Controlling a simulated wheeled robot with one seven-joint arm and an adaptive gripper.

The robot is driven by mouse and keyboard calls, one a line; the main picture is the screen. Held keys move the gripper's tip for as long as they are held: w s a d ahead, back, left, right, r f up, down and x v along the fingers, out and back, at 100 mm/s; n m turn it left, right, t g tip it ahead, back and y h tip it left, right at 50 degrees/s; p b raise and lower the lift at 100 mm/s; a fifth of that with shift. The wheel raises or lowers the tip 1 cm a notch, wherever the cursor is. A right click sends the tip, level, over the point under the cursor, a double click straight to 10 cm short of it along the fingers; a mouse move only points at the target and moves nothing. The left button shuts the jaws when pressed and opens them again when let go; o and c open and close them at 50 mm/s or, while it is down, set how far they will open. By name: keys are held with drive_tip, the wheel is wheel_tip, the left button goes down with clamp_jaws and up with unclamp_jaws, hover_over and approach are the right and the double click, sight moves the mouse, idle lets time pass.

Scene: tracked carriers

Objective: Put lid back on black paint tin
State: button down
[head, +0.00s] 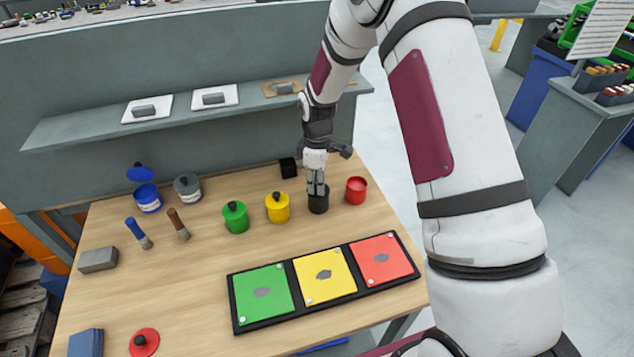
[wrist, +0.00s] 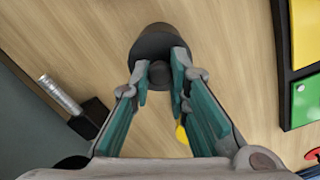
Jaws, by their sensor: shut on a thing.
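The black paint tin (head: 319,205) stands upright on the wooden table, between the yellow tin and the red tin. My gripper (head: 317,188) points down right above it. In the wrist view my gripper (wrist: 160,78) is shut on the dark knob (wrist: 160,72) of the black lid, and a dark round shape (wrist: 158,41) lies beyond the fingertips. The lid is at the tin's top, but my fingers hide the rim. I cannot tell whether the lid is fully seated or slightly above.
The yellow tin (head: 277,208) and lidless red tin (head: 356,190) stand close on either side. A green tin (head: 236,218) is further left. A small black block (head: 288,168) is behind. A tray of coloured panels (head: 240,323) lies in front; a red lid (head: 144,342) lies front left.

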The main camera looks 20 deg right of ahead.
idle(0.3)
drive_tip(key=c, duration=1)
unclamp_jaws()
drive_tip(key=shift+o, duration=0.2)
drive_tip(key=shift+r+p, duration=0.65)
drive_tip(key=shift+r, duration=2.85)
clamp_jaws()
